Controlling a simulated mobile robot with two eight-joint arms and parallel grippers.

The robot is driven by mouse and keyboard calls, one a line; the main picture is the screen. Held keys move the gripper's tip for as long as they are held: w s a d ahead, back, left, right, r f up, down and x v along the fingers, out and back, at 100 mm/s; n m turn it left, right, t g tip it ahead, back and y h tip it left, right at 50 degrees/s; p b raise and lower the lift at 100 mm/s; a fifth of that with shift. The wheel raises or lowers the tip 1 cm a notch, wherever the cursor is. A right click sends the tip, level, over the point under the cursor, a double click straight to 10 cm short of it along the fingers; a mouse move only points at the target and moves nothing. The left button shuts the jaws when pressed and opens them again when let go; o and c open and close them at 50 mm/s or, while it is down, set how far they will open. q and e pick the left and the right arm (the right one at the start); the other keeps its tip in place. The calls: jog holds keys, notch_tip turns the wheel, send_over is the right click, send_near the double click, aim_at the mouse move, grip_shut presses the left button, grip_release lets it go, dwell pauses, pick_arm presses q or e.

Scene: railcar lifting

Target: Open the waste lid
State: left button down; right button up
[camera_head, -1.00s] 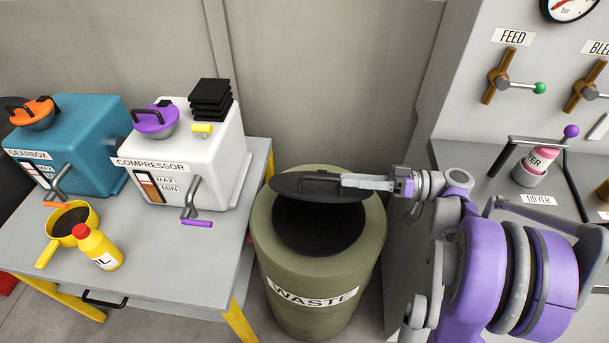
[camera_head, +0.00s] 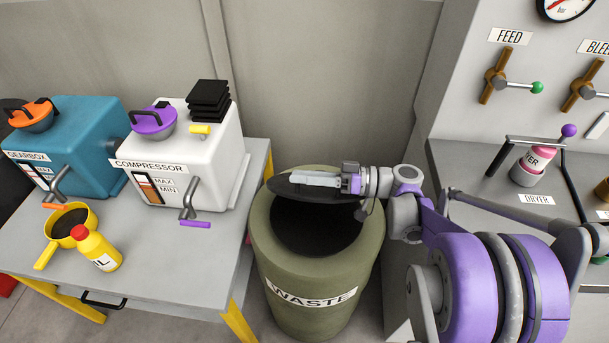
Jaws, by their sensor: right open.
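The olive waste bin (camera_head: 318,290) stands on the floor in the middle, with a white WASTE label on its front. Its dark lid (camera_head: 300,194) is raised and tilted up at the back of the rim. The dark opening shows below it. My right gripper (camera_head: 296,180) is open at the lid, its pale fingers pointing left across the lid's upper part. I cannot tell whether the fingers touch the lid. The lid's handle is mostly hidden by the gripper. My left gripper is not in view.
Left of the bin is a grey table (camera_head: 185,262) with a white compressor box (camera_head: 205,165), a blue gearbox box (camera_head: 80,135), a yellow funnel (camera_head: 47,250) and an oil bottle (camera_head: 98,250). Right is a grey bench (camera_head: 480,170) with dryer and valves. A wall stands close behind.

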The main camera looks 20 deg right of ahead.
jog(key=shift+c, duration=0.3)
grip_shut()
dwell(1.1)
